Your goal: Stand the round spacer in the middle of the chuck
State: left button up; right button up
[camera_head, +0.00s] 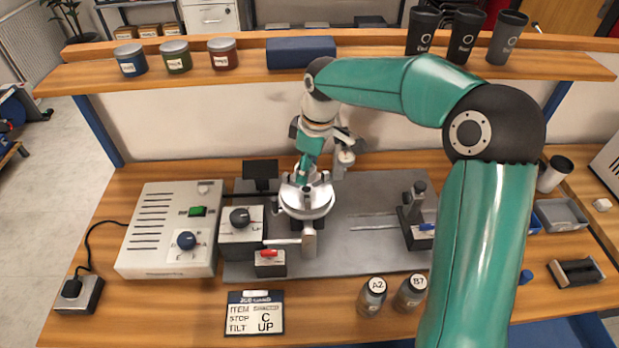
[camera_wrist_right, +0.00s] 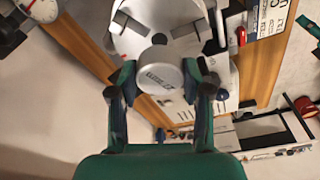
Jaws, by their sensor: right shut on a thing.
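The round spacer (camera_wrist_right: 160,72) is a silver-grey cylinder with dark lettering on its end. My right gripper (camera_wrist_right: 160,82) is shut on it, one finger on each side. The chuck (camera_head: 307,203) is a pale round plate near the middle of the bench, and my right gripper (camera_head: 306,172) is above it in the head view. My left gripper is not in view.
A grey control box (camera_head: 168,232) and a knob box (camera_head: 241,232) stand left of the chuck. Jars A2 (camera_head: 372,295) and B7 (camera_head: 411,292) stand in front. A stop fixture (camera_head: 416,225) is to the right.

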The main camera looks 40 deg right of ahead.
aim_at(307, 190)
jog(key=shift+f, duration=2.1)
jog(key=shift+f, duration=0.1)
jog(key=o, duration=0.9)
jog(key=shift+o, duration=0.2)
jog(key=r, duration=0.4)
jog(key=s+r, duration=0.1)
jog(key=r, duration=0.3)
jog(key=d+r, duration=0.1)
jog(key=r, duration=0.3)
jog(key=shift+s, duration=0.3)
